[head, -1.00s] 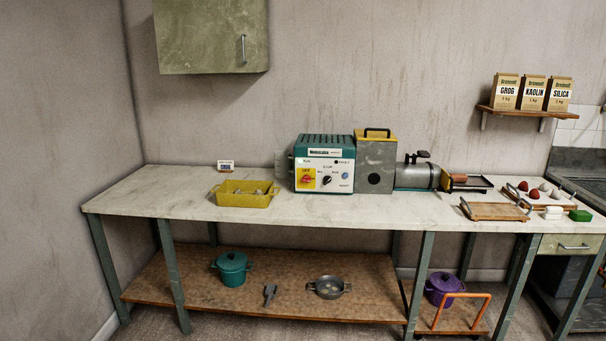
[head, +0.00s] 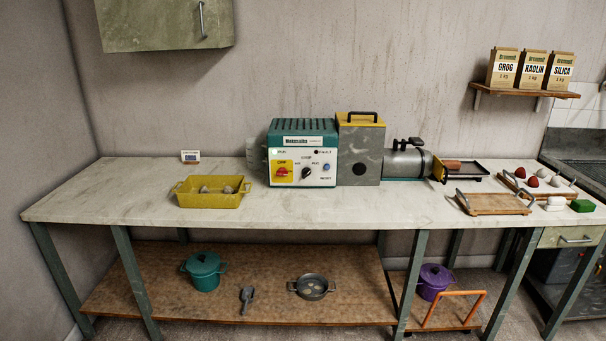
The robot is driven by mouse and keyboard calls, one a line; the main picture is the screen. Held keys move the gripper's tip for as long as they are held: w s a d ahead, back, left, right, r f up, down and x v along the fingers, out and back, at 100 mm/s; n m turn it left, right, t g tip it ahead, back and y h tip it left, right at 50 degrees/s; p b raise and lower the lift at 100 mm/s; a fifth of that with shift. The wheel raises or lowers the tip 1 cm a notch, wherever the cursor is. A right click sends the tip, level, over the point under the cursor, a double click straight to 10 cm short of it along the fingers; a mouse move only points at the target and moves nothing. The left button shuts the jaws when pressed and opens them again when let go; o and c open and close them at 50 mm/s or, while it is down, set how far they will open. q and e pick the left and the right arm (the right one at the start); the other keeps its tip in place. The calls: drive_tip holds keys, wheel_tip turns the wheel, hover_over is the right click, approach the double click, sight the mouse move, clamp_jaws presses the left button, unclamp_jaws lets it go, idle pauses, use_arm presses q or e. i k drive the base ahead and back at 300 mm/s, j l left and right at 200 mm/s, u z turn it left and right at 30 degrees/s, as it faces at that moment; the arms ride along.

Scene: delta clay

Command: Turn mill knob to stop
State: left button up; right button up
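The mill's control box (head: 301,153) is teal with a white front panel and stands at the back of the long worktable. A black knob (head: 306,173) sits in the middle of the panel, below small lettering; its exact pointer direction is too small to read. A red switch (head: 282,173) on a yellow plate is to its left, and a small blue button (head: 326,167) is to its right. The grey mill housing (head: 360,158) with a yellow top and black handle stands beside the box. Neither gripper is in view.
A yellow tray (head: 211,201) with round lumps sits left of the box. A wooden tray (head: 495,209) lies at the right. The worktable (head: 330,208) is clear in front of the box. Pots and a scoop are on the lower shelf (head: 270,302). A green cabinet (head: 165,24) hangs at upper left.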

sight(306, 172)
drive_tip(key=i+l+z, duration=0.15)
drive_tip(key=i+l, duration=0.2)
drive_tip(key=i+l+z, duration=0.15)
drive_tip(key=i+l, duration=0.2)
drive_tip(key=i, duration=0.15)
drive_tip(key=i+l+z, duration=0.15)
drive_tip(key=i, duration=0.3)
drive_tip(key=l, duration=0.1)
